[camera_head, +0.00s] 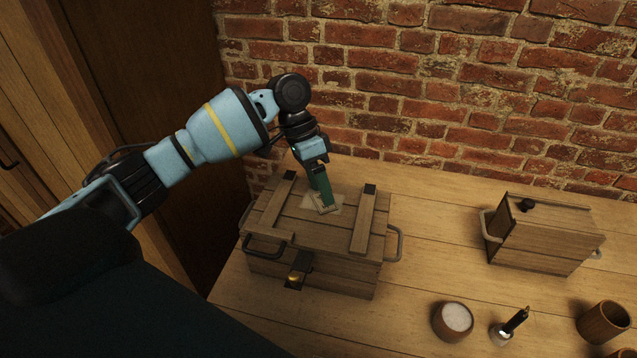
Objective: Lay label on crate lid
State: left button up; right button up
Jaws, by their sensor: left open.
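A wooden crate (313,267) with metal side handles and a front latch stands on the table, its plank lid (298,216) shut. A pale, thin label (338,207) lies on the middle of the lid, between the two raised battens. My left gripper (323,203) points down over the label, its green fingers at or just above it. It is open. The fingers hide part of the label, and I cannot tell whether they touch it. My right gripper is not in view.
A smaller wooden box (543,237) with a black knob stands to the right. A bowl of white powder (454,321), a small bottle with a black pen-like top (508,328) and a wooden cup (602,322) stand at front right. A brick wall (450,95) closes the back.

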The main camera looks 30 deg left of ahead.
pick_arm(q)
jog(key=shift+w+a+f, duration=0.1)
jog(key=shift+a+f, duration=0.2)
jog(key=shift+f, duration=0.15)
jog(key=s+v, duration=0.1)
jog(key=v, duration=0.7)
jog(key=shift+w+d+r, duration=0.3)
jog(key=shift+w, duration=0.1)
